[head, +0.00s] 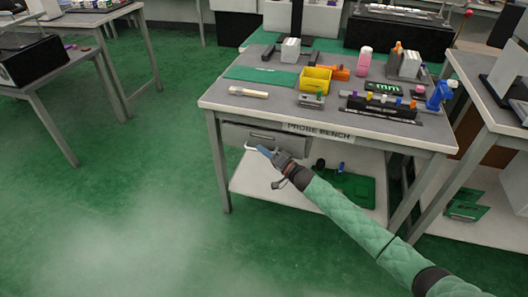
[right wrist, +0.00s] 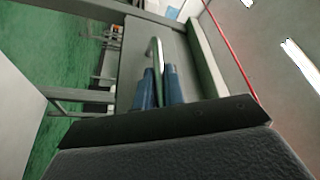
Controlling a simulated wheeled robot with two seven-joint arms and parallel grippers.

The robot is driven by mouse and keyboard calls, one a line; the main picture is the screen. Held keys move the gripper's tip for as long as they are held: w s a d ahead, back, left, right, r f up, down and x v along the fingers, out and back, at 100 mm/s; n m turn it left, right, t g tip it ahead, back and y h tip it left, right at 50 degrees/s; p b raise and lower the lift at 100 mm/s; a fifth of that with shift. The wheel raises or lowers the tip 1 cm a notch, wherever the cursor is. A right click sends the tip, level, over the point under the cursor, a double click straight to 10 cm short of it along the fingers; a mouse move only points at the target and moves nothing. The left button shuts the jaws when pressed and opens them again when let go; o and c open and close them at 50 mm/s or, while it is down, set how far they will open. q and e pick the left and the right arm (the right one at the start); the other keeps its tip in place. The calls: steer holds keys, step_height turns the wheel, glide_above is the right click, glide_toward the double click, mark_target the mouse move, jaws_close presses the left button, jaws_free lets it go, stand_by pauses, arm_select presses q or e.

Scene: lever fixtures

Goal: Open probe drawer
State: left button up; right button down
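The probe drawer (head: 236,133) is a grey front under the left part of the bench labelled PROBE BENCH. It looks closed, flush with the bench. A pale bent end of its handle (head: 249,146) shows just left of my fingertips. My right gripper (head: 263,150) is in front of the drawer, its arm coming in from the lower right. In the right wrist view the curved metal handle (right wrist: 154,48) runs between the two blue fingers of my right gripper (right wrist: 161,88), which sit close on both sides of it. My left gripper is not in view.
The bench top (head: 225,102) holds a yellow bin (head: 315,80), a green mat (head: 262,76) and several small tools. A lower shelf (head: 245,185) carries a green board. Another table (head: 490,100) stands close on the right. The green floor in front and left is free.

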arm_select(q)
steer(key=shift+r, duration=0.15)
arm_select(e)
steer(key=shift+s, duration=0.1)
